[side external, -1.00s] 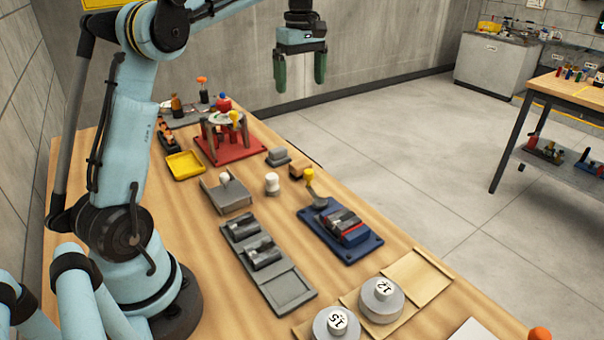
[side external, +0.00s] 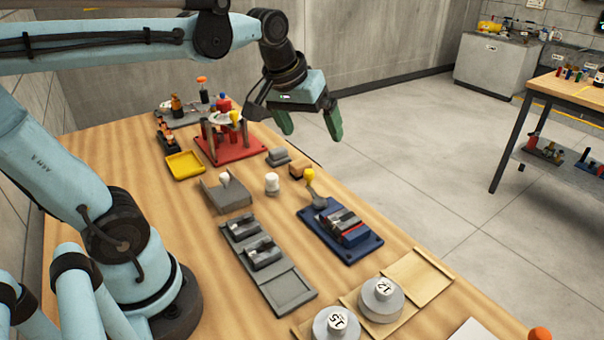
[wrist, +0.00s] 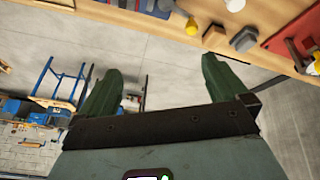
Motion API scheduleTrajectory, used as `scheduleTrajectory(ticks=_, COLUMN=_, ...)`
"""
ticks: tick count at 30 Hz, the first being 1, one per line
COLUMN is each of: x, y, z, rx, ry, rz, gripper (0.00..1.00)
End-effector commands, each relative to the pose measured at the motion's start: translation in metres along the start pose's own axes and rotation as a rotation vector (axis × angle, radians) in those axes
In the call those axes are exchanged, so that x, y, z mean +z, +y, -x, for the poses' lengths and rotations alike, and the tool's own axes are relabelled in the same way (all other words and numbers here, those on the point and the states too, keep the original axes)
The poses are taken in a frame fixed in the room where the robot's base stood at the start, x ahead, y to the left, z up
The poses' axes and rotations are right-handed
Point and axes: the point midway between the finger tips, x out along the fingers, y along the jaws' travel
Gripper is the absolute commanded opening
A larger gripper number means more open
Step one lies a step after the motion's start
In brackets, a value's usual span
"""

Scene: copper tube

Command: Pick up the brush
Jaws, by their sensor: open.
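My gripper (side external: 311,128) is open and empty. It hangs tilted in the air, beyond the far right side of the workbench in the side view. In the wrist view, both green fingers (wrist: 160,65) are spread with bare floor between them. I cannot pick out the brush with certainty. A small brown block (side external: 297,170) near the bench's far edge may be it, but its details are too small to tell. That block also shows in the wrist view (wrist: 214,38), near the bench edge, apart from the fingers.
The wooden bench (side external: 150,205) holds a blue vise base (side external: 368,243), a yellow-topped tool (side external: 310,176), a white cylinder (side external: 272,182), a grey block (side external: 278,156), a red stand (side external: 255,148), a yellow tray (side external: 185,165) and round weights (side external: 381,300). Open floor lies right of the bench.

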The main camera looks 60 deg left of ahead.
Motion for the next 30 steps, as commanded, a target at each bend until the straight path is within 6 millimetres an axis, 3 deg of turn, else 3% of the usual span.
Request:
scheduleTrajectory(ticks=1, x=0.018, y=0.003, z=-0.004, rx=0.019, ry=0.024, rz=-0.073, gripper=1.0)
scheduleTrajectory(ticks=6, x=0.061, y=0.006, z=-0.02, rx=0.068, ry=0.107, rz=-0.293, gripper=1.0)
scheduleTrajectory(ticks=12, x=0.088, y=0.007, z=-0.033, rx=0.094, ry=0.165, rz=-0.436, gripper=0.97)
scheduleTrajectory(ticks=17, x=0.092, y=0.007, z=-0.035, rx=0.099, ry=0.176, rz=-0.462, gripper=0.72)
scheduleTrajectory(ticks=30, x=0.087, y=0.006, z=-0.034, rx=0.09, ry=0.165, rz=-0.458, gripper=0.72)
